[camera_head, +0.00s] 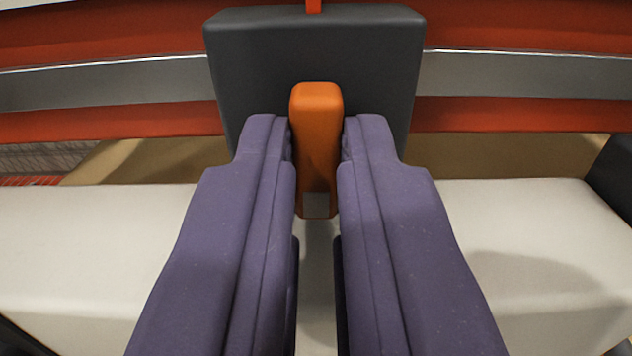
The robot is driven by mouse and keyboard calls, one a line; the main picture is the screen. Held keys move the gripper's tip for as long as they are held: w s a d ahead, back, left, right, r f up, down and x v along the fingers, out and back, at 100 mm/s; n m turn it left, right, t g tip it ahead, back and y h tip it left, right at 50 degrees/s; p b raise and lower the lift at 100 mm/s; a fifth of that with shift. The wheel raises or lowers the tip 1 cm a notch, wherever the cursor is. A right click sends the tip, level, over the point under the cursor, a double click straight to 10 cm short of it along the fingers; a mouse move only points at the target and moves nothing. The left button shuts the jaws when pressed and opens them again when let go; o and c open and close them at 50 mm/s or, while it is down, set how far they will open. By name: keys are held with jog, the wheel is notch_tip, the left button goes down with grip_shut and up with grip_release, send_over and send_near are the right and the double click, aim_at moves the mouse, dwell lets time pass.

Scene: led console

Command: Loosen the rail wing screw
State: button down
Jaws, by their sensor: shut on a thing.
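The wing screw (317,110) is an orange upright tab in front of a dark grey block (250,60). The block sits across a silver rail (130,82). My gripper (317,150), with two purple fingers, comes in from the bottom of the view. Its fingertips are shut on the orange tab, one on each side. The tab's top stands above the fingertips, and its lower part shows between the fingers. The screw's shaft is hidden.
Red-orange bands (520,115) run above and below the rail. A pale off-white surface (80,250) lies below on both sides. A dark block (615,175) stands at the right edge.

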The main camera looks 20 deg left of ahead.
jog(key=n, duration=0.2)
jog(key=n+b, duration=0.1)
jog(key=n, duration=0.1)
jog(key=shift+f+n+b, duration=0.2)
jog(key=shift+n+b, duration=0.1)
jog(key=n+b, duration=0.2)
jog(key=n, duration=0.2)
jog(key=shift+n, duration=0.3)
jog(key=n+b, duration=0.2)
jog(key=n, duration=0.3)
jog(key=shift+s+r, duration=0.1)
jog(key=n+b, duration=0.1)
jog(key=n, duration=0.2)
jog(key=shift+r, duration=0.1)
jog(key=shift+n+b, duration=0.3)
jog(key=shift+n, duration=0.2)
jog(key=shift+r, duration=0.2)
